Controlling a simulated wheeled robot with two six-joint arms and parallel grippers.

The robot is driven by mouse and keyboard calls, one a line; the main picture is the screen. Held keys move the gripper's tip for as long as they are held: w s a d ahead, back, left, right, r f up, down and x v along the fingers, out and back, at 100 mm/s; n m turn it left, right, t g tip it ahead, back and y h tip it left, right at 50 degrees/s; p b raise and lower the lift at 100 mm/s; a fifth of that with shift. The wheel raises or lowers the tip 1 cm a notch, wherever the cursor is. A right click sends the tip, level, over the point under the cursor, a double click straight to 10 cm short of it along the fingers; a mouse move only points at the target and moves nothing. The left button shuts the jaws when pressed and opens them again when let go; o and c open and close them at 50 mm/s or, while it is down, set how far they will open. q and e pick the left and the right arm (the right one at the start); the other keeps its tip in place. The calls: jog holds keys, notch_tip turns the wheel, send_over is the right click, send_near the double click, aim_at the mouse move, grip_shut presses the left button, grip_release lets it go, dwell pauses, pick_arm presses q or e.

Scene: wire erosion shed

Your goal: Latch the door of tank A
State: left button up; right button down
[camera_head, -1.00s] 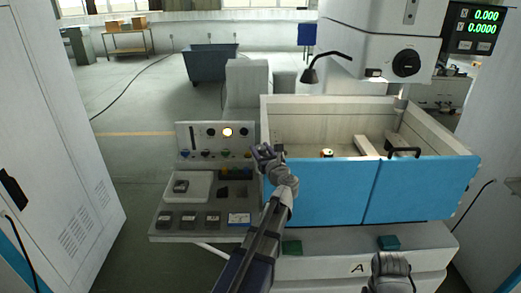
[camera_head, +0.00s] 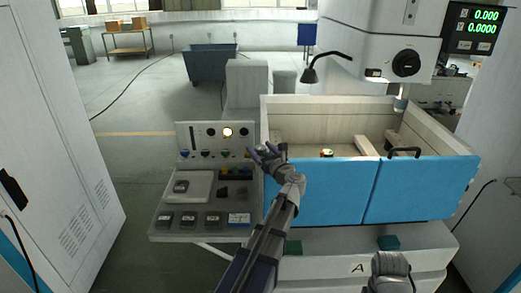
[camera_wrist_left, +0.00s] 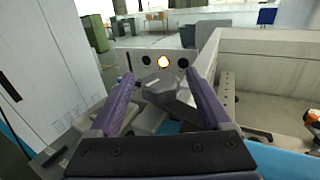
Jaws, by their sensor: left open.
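Tank A (camera_head: 452,117) has a blue front of two panels, the left panel (camera_head: 330,192) and the right panel (camera_head: 425,190). The letter A (camera_head: 357,268) is on the base below. My left gripper (camera_head: 264,153) is open at the tank's front left corner. In the left wrist view its purple fingers (camera_wrist_left: 160,92) spread to either side of a dark grey knob-like piece (camera_wrist_left: 160,84). It may be the latch; I cannot tell whether the fingers touch it. My arm hides part of the left panel.
A control console (camera_head: 158,228) with buttons and a lit lamp (camera_head: 228,132) stands left of the tank. A black handle (camera_head: 403,151) rises above the right panel. A white cabinet (camera_head: 60,130) is at the left. A lamp arm (camera_head: 325,58) hangs over the tank.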

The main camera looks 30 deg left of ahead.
aim_at(264, 151)
pick_arm(q)
jog(key=shift+v, duration=3.9)
jog(key=shift+w+d, duration=0.1)
jog(key=w+d+m+t+h, duration=0.4)
jog(key=d+m+h, duration=0.4)
jog(key=m, duration=0.4)
jog(key=w+d+m+t+h, duration=0.3)
jog(key=d+m+t+h, duration=0.2)
jog(key=d+m, duration=0.5)
jog(key=s+d+f+m+g+h, duration=0.4)
jog(key=d+f+m+g+h, duration=0.4)
jog(key=m, duration=0.6)
jog(key=s+a+f+m+g+y, duration=0.3)
jog(key=s+f+m+g, duration=0.3)
jog(key=s, duration=0.4)
jog(key=s+a+f+m+g+y, duration=0.3)
jog(key=s+f+m+g, duration=0.15)
jog(key=s+f, duration=0.45)
jog(key=s+d+r+m+y, duration=0.1)
jog(key=s+d+m, duration=0.3)
jog(key=s+d, duration=0.3)
jog(key=d, duration=0.3)
jog(key=shift+d+m+g, duration=0.35)
